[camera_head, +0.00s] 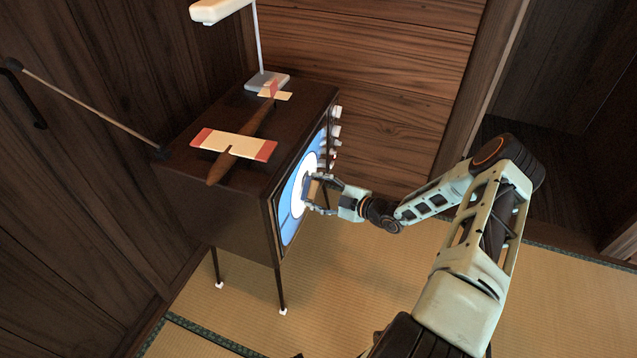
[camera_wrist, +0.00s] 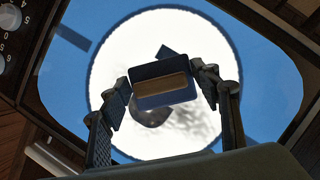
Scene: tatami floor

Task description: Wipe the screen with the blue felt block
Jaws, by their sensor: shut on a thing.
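The screen (camera_head: 289,216) is the blue and white front of a dark wooden television set. In the wrist view the screen (camera_wrist: 70,85) shows a large white disc on blue. The felt block (camera_wrist: 162,83), blue-edged with a brown back, is between my fingers in front of the disc. My gripper (camera_wrist: 162,90) is shut on it. In the head view my gripper (camera_head: 316,190) is right at the screen and mostly hides the block. I cannot tell whether the felt touches the glass. Grey patches (camera_wrist: 152,113) show on the disc below the block; they may be smudges or shadow.
A model airplane (camera_head: 235,145) and a white lamp (camera_head: 266,80) stand on the set's top (camera_head: 187,150). Knobs (camera_head: 336,112) line the screen's far side. A thin rod (camera_head: 95,108) runs from the left wall. Tatami floor (camera_head: 380,285) is clear right of the set.

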